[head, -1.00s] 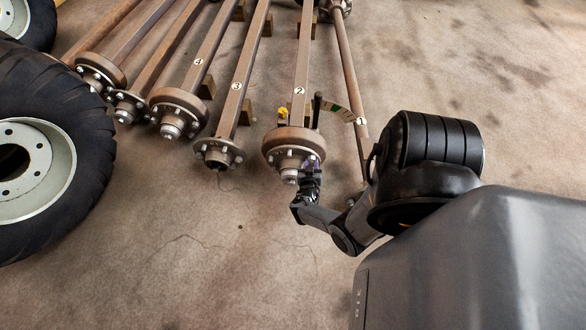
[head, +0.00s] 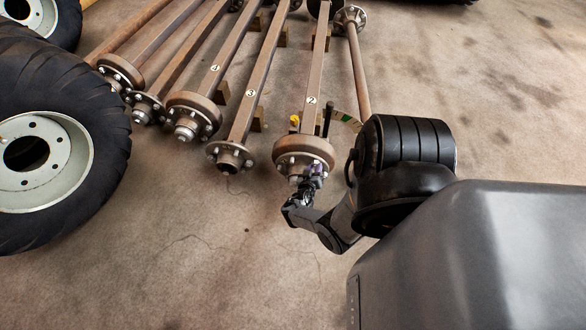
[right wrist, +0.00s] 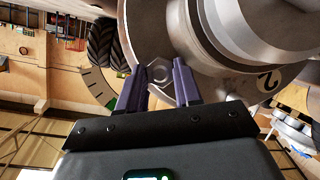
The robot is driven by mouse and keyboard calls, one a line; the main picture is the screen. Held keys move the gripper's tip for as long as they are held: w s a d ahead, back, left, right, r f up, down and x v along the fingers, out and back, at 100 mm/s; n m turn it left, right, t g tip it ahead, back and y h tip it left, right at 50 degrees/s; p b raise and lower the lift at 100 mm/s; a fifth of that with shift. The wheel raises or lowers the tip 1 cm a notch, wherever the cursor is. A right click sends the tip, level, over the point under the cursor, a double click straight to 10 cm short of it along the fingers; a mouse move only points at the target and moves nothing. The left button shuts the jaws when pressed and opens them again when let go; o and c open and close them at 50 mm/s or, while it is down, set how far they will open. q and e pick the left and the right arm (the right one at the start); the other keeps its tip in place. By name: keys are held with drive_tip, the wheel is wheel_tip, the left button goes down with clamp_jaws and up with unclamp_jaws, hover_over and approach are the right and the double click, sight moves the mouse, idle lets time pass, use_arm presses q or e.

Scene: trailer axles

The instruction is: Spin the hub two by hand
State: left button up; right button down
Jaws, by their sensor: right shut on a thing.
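Hub two (head: 303,157) is the round brown hub with a flange and studs at the near end of the axle marked 2 (head: 316,72). In the right wrist view the hub (right wrist: 215,45) fills the upper middle, with a "2" label on it. My right gripper (head: 313,174) is at the hub's near right side in the head view. In the right wrist view its two purple fingers (right wrist: 160,84) are shut on a stud (right wrist: 159,73) at the hub's edge. The fingers partly hide the stud. My left gripper is not in view.
Axle three (head: 258,90) and several other axles lie to the left on wooden blocks. A large tyre with a pale rim (head: 70,165) stands at the left. A thin axle (head: 358,75) lies to the right. The floor in front (head: 190,265) is clear.

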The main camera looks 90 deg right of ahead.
drive_tip(key=c, duration=1)
unclamp_jaws()
drive_tip(key=shift+o, duration=1.2)
drive_tip(key=shift+d, duration=0.1)
drive_tip(key=shift+r, duration=0.1)
drive_tip(key=p+v, duration=0.4)
drive_tip(key=v, duration=0.6)
drive_tip(key=shift+a, duration=0.4)
drive_tip(key=shift+r, duration=0.15)
